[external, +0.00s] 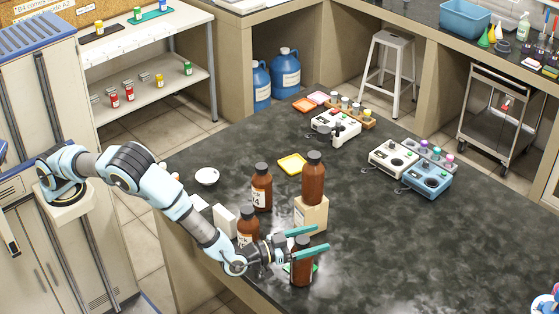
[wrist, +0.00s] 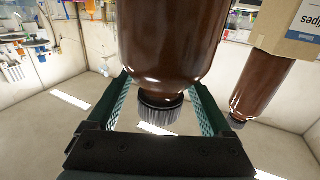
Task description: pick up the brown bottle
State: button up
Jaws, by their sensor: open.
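Several brown bottles with dark caps stand on the dark bench, so which one is meant cannot be told. The front one (external: 302,268) stands upright near the front edge on a green patch. My gripper (external: 304,244) is open at its upper part, with a teal finger on either side. In the wrist view, which looks upside down, this bottle (wrist: 170,45) shows large between the open fingers (wrist: 160,110), its ribbed cap lowest. Another brown bottle (external: 313,180) stands on a beige block (external: 311,214); it also shows at the right of the wrist view (wrist: 262,90).
Two more brown bottles stand close by, one behind (external: 262,190) and one beside my wrist (external: 248,226). A white box (external: 224,219), white bowl (external: 207,176) and yellow tray (external: 292,164) are near. Instruments (external: 425,179) stand farther back.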

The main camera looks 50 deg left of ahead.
grip_shut()
dwell(0.7)
dwell(0.7)
